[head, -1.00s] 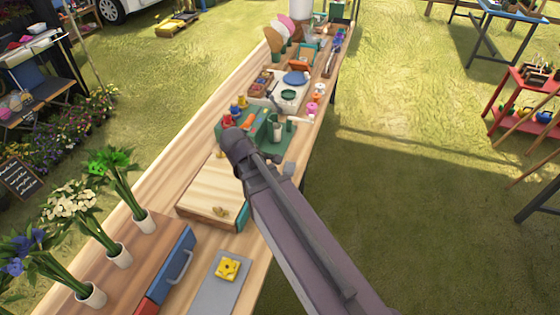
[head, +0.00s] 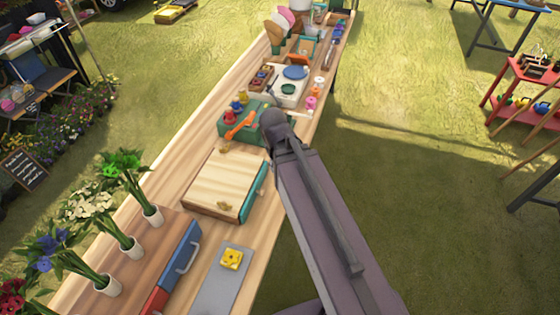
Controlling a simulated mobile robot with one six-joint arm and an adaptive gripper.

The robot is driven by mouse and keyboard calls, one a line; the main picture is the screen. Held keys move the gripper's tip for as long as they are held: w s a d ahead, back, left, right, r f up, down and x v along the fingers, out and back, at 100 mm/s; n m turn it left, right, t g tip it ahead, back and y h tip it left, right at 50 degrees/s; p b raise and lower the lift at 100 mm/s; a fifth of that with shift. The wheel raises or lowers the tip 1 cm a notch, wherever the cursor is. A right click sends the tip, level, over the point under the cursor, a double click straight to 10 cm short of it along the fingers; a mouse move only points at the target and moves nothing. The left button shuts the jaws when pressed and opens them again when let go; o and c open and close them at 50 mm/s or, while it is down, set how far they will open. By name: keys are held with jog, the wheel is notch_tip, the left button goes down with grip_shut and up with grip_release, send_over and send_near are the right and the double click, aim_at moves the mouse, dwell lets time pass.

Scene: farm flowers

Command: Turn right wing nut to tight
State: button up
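A light wooden board, like a press (head: 205,188), lies on the long table with a teal edge on its right side. One brass-coloured wing nut (head: 224,206) sits near the board's near end. Another wing nut (head: 223,149) sits at its far end. I cannot tell from their looks how tight either is, and their labels as left or right are not shown. My arm reaches in from the lower right, and its dark rounded joint is beyond and right of the board. My gripper is not visible.
A green box (head: 230,126) with an orange tool stands just beyond the board. Nearer are a grey plate with a yellow block (head: 231,259), a blue-and-red case (head: 176,262) and white flower vases (head: 152,215).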

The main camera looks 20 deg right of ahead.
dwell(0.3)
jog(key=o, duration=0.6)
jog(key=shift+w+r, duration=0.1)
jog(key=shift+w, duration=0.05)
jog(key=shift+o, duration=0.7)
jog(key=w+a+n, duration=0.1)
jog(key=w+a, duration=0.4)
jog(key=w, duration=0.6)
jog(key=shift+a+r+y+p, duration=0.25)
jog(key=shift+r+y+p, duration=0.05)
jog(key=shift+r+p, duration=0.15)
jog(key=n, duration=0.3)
send_over(225, 149)
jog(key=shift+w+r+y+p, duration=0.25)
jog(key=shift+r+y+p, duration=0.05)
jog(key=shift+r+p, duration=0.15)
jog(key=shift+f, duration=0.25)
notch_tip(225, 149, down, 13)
jog(key=b, duration=1.3)
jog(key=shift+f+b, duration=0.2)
jog(key=shift+b, duration=0.15)
